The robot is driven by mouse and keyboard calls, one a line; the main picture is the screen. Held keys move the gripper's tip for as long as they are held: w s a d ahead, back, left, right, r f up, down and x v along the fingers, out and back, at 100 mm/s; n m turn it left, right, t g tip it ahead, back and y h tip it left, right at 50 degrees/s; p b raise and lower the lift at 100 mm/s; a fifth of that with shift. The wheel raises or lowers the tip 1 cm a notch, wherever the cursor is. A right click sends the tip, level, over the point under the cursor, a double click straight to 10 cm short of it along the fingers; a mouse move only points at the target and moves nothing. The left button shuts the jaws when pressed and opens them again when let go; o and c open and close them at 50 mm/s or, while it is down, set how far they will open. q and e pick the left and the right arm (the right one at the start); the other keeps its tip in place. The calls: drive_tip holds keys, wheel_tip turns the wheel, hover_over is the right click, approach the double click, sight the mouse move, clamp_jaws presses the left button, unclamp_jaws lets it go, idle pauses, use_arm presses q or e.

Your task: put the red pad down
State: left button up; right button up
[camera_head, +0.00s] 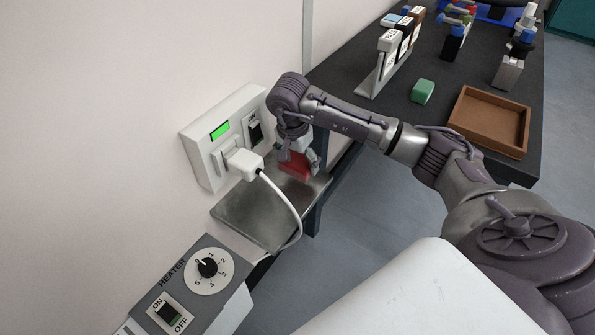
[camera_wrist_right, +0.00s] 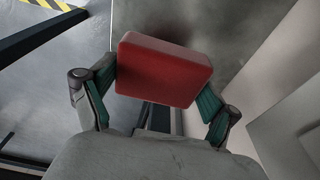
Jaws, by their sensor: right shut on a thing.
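My right gripper (camera_head: 300,160) is shut on the red pad (camera_head: 295,169). In the right wrist view the red pad (camera_wrist_right: 164,68) lies between the two fingers of the gripper (camera_wrist_right: 157,92). In the head view the pad is over the far end of a grey metal shelf (camera_head: 262,210) by the wall. Part of the pad is hidden by the fingers, and I cannot tell whether it touches the shelf. My left gripper is not in view.
A white wall box (camera_head: 212,157) with a green display and a plugged-in white cable (camera_head: 284,198) is beside the shelf. A heater control box (camera_head: 196,285) is nearer. The dark table (camera_head: 440,80) holds a brown tray (camera_head: 490,122), a green block (camera_head: 422,91) and several racked items.

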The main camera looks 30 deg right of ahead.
sight(298, 171)
drive_tip(key=shift+f, duration=0.5)
wheel_tip(298, 171, down, 3)
drive_tip(key=shift+f+b, duration=0.1)
drive_tip(key=shift+b, duration=0.25)
drive_tip(key=o, duration=0.7)
drive_tip(key=shift+o, duration=0.3)
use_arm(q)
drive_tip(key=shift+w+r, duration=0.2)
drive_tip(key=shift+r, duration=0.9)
